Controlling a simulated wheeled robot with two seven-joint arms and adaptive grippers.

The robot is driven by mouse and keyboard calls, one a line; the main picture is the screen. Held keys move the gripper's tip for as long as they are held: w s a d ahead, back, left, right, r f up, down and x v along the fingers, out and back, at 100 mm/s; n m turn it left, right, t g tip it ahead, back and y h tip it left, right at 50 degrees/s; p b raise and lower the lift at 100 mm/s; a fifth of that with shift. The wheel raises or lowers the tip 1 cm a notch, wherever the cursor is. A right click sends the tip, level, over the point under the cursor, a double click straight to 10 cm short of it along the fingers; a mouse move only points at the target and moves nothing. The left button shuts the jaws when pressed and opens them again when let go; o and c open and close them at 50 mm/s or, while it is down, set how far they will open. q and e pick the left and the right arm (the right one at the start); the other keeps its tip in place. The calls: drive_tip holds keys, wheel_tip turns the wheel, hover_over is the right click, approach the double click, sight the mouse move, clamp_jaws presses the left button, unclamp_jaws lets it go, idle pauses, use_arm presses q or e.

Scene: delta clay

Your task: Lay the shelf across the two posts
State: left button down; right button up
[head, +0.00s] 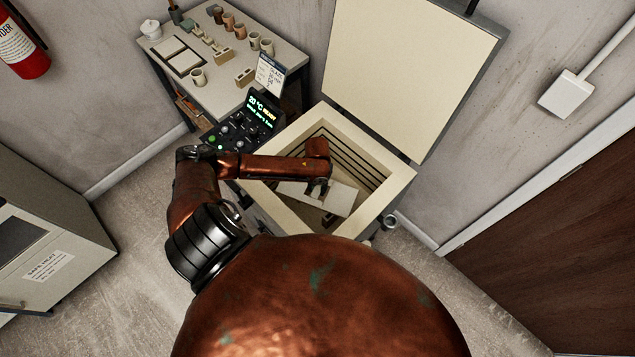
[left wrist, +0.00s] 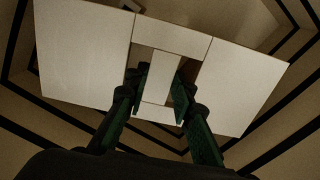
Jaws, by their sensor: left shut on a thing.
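The shelf (head: 342,199) is a pale flat slab inside the open kiln. In the left wrist view the shelf (left wrist: 82,52) spans most of the picture, with wide left and right parts and a narrow bar between two gaps in its middle. My left gripper (head: 318,190) reaches down into the kiln. In the left wrist view its dark green fingers (left wrist: 160,95) close on the middle bar from both sides. The two posts cannot be made out clearly, and I cannot tell whether the shelf touches them. My right gripper is out of view.
The kiln's pale rim (head: 392,190) surrounds the shelf, with grooved walls inside. Its lid (head: 405,60) stands open behind. A control panel (head: 240,128) sits at the kiln's left. A table (head: 215,85) with cups and blocks stands at the back left.

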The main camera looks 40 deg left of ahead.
sight(317, 194)
use_arm(q)
drive_tip(key=shift+w+f+b, duration=0.1)
drive_tip(key=shift+f+b, duration=0.25)
drive_tip(key=shift+f, duration=2.25)
drive_tip(key=shift+f, duration=0.45)
drive_tip(key=c, duration=1.7)
unclamp_jaws()
drive_tip(key=shift+o, duration=0.2)
drive_tip(key=shift+r, duration=0.1)
drive_tip(key=shift+r, duration=0.35)
wheel_tip(317, 194, up, 12)
drive_tip(key=shift+p, duration=0.75)
